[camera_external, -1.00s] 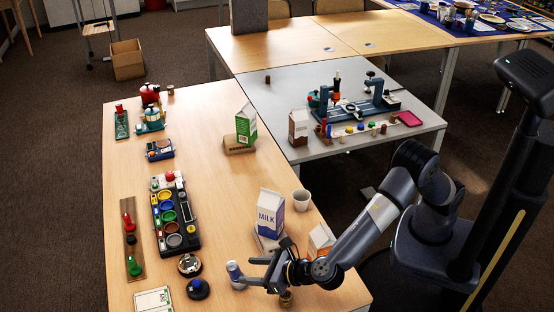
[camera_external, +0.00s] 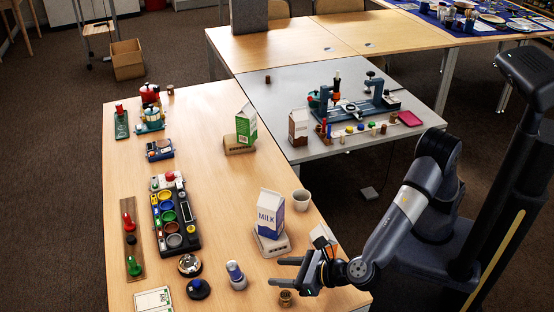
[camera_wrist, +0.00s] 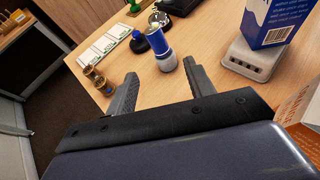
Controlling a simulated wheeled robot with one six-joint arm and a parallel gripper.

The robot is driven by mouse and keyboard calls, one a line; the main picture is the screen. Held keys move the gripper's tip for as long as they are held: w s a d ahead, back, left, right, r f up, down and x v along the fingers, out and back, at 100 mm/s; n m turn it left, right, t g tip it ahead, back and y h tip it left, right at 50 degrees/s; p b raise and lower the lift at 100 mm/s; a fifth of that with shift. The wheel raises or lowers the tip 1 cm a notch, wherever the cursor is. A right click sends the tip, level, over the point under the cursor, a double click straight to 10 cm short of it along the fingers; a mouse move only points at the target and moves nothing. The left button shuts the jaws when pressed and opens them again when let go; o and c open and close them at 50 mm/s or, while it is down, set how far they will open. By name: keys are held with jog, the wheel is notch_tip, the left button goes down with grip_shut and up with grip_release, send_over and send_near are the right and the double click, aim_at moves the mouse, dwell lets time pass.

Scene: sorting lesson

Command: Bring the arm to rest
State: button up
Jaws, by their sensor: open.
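My gripper (camera_external: 287,272) is open and empty above the near right end of the long wooden table (camera_external: 215,205), with its fingers pointing left. In the wrist view the fingers (camera_wrist: 160,88) stand apart with bare table between them. A blue and white cylinder (camera_external: 236,275) stands upright on the table just left of my fingertips. In the wrist view this cylinder (camera_wrist: 160,48) is beyond the fingers, apart from them. My arm (camera_external: 395,225) reaches from the right over the table's right edge.
A milk carton (camera_external: 269,214) stands on a pale scale-like base (camera_external: 271,244), close behind my gripper. An orange and white carton (camera_external: 322,238) is beside my wrist, partly hidden. A small brown cylinder (camera_external: 286,298) stands just in front.

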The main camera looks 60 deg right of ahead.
aim_at(234, 263)
jog(key=x, duration=1.2)
jog(key=shift+w+d+f+b, duration=0.1)
jog(key=shift+d+f+b, duration=0.05)
jog(key=shift+b, duration=0.25)
jog(key=shift+s+r+p, duration=0.2)
jog(key=shift+r+p, duration=0.2)
jog(key=shift+r, duration=1.35)
jog(key=shift+f, duration=0.1)
